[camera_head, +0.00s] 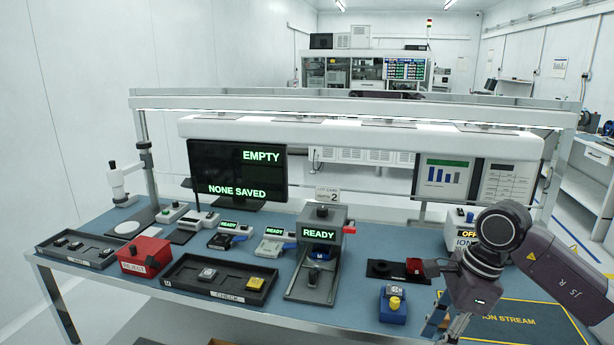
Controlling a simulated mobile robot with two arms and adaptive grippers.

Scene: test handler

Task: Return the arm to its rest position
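My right arm (562,268) comes in from the right edge and bends at a dark round joint (503,228) over the right part of the bench. Its wrist end (474,288) hangs low in front of the ION STREAM area. The fingers of my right gripper cannot be made out clearly, so its opening and any held thing cannot be told. My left arm and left gripper are not in view.
The blue bench (150,285) carries a black tray (80,262), a red REJECT box (145,257), a CHECK tray (185,287), a READY test unit (318,250) and a blue-yellow piece (394,304). An overhead lamp bar (360,133) and a monitor (237,170) stand behind.

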